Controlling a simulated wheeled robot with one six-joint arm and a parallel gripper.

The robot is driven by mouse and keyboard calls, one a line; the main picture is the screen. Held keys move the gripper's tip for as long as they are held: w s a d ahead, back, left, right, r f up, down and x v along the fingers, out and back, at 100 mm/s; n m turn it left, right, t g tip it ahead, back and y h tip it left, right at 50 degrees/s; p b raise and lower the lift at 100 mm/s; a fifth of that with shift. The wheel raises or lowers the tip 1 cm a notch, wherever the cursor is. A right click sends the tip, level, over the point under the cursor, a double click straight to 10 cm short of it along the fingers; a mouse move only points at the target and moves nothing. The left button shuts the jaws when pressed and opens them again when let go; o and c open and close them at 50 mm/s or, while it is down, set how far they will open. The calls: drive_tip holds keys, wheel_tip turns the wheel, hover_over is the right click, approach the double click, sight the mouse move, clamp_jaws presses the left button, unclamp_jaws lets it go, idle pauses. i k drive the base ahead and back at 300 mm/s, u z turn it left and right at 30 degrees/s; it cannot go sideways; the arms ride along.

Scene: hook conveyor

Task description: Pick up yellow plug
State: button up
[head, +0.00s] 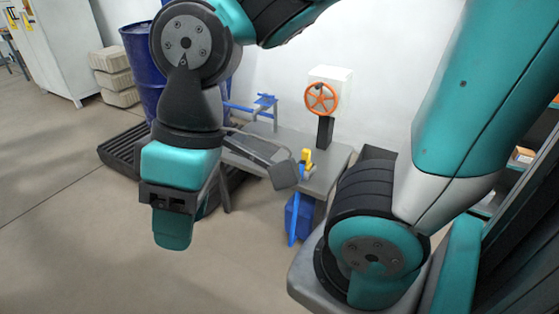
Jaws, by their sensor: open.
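The yellow plug (307,157) is small and upright near the front edge of the grey table (333,160), with a bit of blue just below it. My gripper (287,174) is partly hidden behind my wrist. Its dark grey end reaches right over the table, just left of the plug and slightly lower in the picture. It is open, and I see nothing held in it. I cannot tell the exact gap between it and the plug.
An orange handwheel (321,98) on a white box (338,76) stands behind the plug on a dark post. A blue frame (262,103) is at the table's back left. A blue bin (300,215) is below the table. A blue drum (143,60) stands left.

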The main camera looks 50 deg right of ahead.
sight(306, 153)
drive_tip(key=z, duration=0.1)
drive_tip(key=i, duration=0.75)
drive_tip(key=z, duration=0.95)
drive_tip(key=i, duration=0.7)
drive_tip(key=z, duration=0.55)
